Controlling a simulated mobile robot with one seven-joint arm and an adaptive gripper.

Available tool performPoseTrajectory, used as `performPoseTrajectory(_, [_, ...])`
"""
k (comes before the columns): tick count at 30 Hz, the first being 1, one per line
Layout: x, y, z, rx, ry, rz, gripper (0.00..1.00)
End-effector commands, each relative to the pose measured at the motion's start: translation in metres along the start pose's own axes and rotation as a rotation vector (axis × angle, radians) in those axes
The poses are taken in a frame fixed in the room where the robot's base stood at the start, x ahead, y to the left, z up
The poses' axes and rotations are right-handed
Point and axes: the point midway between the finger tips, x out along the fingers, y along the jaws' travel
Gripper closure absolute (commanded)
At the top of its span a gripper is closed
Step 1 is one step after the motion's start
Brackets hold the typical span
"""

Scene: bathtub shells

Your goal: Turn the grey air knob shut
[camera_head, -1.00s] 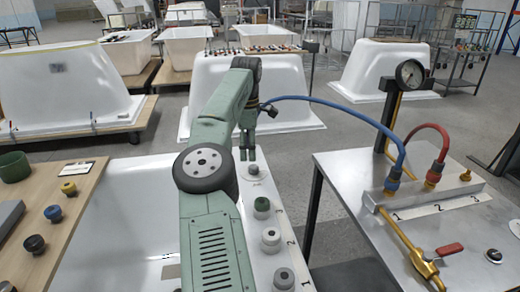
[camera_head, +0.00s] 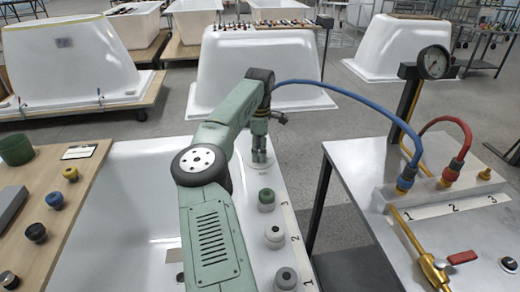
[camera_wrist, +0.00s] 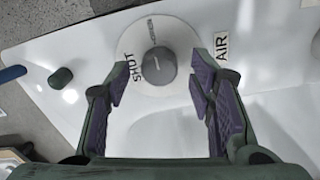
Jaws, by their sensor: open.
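The grey air knob (camera_wrist: 158,65) is round and sits at the middle of a white dial plate (camera_wrist: 180,30) lettered SHUT, with a second word near the top too small to read surely. An AIR label (camera_wrist: 221,45) lies to its right. My gripper (camera_wrist: 160,88) is open, its two purple-padded fingers apart, one on each side of and a little below the knob in the wrist view. I see no contact. In the head view my gripper (camera_head: 261,158) points down over the dial plate (camera_head: 263,168) and hides the knob.
A green-topped knob (camera_head: 266,200) and grey knobs (camera_head: 274,236) stand in a row along the white tub rim. A metal table (camera_head: 350,165) with a gauge (camera_head: 434,62), red hose (camera_head: 446,122) and blue hose (camera_head: 345,97) is to the right. The blue hose passes near my wrist.

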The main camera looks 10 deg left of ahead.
Motion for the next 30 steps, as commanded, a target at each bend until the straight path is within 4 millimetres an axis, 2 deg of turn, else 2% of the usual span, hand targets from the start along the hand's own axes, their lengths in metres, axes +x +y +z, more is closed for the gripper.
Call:
performPoseTrajectory(4, [0.0087,-0.0001,0.0003,0.000,-0.001,0.000,0.51])
performPoseTrajectory(12, [0.0101,0.0000,0.0002,0.000,0.000,0.001,0.51])
performPoseTrajectory(30, [0.0097,0.0001,0.0002,0.000,0.000,0.001,0.91])
